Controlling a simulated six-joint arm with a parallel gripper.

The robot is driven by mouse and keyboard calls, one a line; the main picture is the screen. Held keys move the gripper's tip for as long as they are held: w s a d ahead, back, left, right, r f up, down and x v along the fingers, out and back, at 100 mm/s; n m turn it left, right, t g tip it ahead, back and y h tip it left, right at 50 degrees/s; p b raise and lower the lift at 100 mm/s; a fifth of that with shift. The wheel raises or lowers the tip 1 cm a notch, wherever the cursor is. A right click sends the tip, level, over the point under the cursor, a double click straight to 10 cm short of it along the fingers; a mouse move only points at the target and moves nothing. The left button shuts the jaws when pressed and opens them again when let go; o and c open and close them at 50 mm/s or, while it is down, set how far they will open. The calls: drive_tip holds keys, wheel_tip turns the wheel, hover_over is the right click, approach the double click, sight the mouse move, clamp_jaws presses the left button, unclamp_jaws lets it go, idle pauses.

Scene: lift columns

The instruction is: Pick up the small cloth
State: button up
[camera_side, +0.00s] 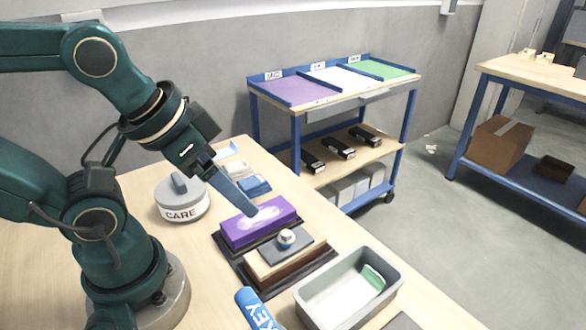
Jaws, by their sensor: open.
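My gripper (254,212) points down and to the right, with its blue-grey fingers over a purple block (262,226). The gap between the fingers is hard to see from this side, and nothing shows held in them. The block has a pale smear on top, near the fingertips; I cannot tell whether they touch it. A small blue folded piece (256,185), which looks like a cloth, lies on the table just behind the fingers. A whitish flat piece (235,169) lies behind it. I cannot tell for sure which is the small cloth.
A round grey-and-white pot marked CARE (182,199) stands left of the gripper. A wooden block with a metal knob (286,240) sits beside the purple block. A grey bin (349,290) with a green-and-white item inside and a blue cylinder (255,309) are at the front.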

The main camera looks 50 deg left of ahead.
drive_tip(key=g, duration=0.6)
hover_over(254, 180)
drive_tip(key=shift+m, duration=0.3)
wheel_tip(254, 180, down, 10)
drive_tip(key=shift+d+r, duration=0.1)
drive_tip(key=shift+r, duration=0.1)
drive_tip(key=shift+f, duration=2.45)
